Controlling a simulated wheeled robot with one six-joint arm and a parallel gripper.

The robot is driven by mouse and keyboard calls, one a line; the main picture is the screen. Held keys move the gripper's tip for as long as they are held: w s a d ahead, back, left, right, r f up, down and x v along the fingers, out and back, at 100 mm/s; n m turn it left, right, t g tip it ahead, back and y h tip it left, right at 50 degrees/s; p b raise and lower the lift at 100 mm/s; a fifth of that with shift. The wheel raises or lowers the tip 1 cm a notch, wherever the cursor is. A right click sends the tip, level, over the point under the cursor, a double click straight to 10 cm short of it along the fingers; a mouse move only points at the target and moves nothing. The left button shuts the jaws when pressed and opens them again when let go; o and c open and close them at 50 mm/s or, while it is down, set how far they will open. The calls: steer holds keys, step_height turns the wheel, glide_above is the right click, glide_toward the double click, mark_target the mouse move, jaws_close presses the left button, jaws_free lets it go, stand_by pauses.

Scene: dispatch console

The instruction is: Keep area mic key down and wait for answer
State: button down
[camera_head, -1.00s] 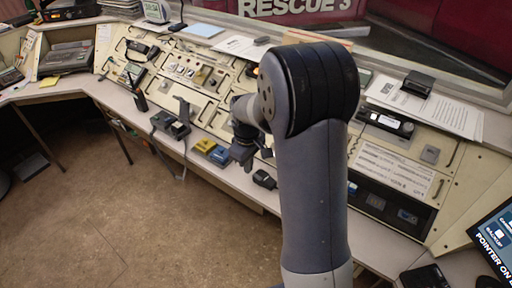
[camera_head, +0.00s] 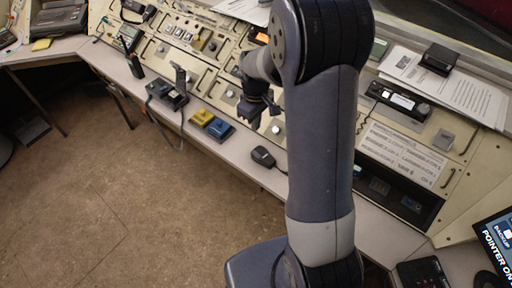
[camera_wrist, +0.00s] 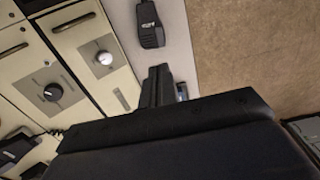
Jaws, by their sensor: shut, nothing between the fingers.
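No label marks the area mic key clearly. A dark desk unit with an upright stalk (camera_head: 168,93), which looks like a desk microphone, stands on the console's front ledge. Right of it sit a yellow box (camera_head: 201,117) and a blue box (camera_head: 220,130). My gripper (camera_head: 254,122) is shut and empty, pointing down above the ledge, to the right of the blue box and apart from it. In the wrist view its shut fingers (camera_wrist: 159,82) show, with a small blue patch beside them. Whether any key is pressed cannot be seen.
A black handheld unit (camera_head: 263,157) lies on the ledge near my gripper; it also shows in the wrist view (camera_wrist: 150,24). Knobbed panels rise behind. An orange display (camera_head: 262,38) is lit. Papers (camera_head: 450,90) lie at the upper right. Open floor lies at lower left.

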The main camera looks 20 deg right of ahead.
mark_target(256, 154)
step_height(256, 154, down, 13)
steer(key=shift+f+p, duration=0.1)
steer(key=shift+p, duration=1.05)
steer(key=shift+f, duration=0.1)
